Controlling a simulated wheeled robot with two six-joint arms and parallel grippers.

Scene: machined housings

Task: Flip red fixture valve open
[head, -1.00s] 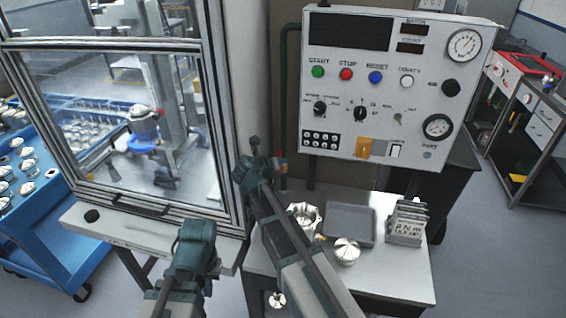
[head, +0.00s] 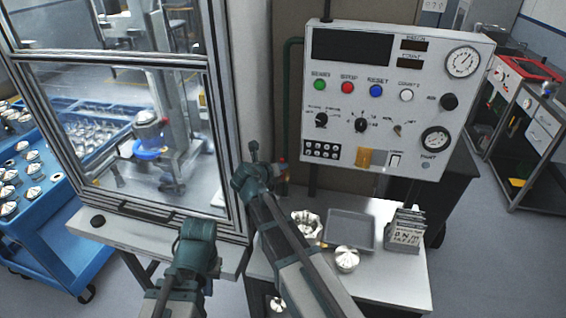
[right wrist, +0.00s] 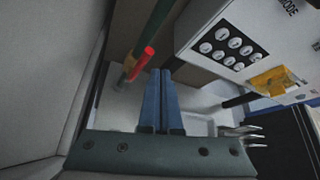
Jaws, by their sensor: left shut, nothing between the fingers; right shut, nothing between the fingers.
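The red fixture valve shows as a small red handle (head: 282,160) on the green pipe beside the control panel, just right of my right gripper. In the right wrist view the red handle (right wrist: 143,61) slants up from a brass-coloured body (right wrist: 130,67) by the dark green pipe. My right gripper (head: 254,150) is shut and empty. Its blue fingers (right wrist: 161,76) point toward the valve, just right of and below the handle, with no clear contact. My left gripper (head: 199,232) is low in front of the glazed enclosure, shut and empty; its fingertips are hard to make out.
The control panel (head: 400,98) stands right of the pipe. Below it a small table (head: 390,290) holds a grey tray (head: 350,229), metal housings (head: 347,258) and a card rack (head: 406,230). The enclosure's frame (head: 222,130) is close on the left. A blue cart (head: 75,245) stands farther left.

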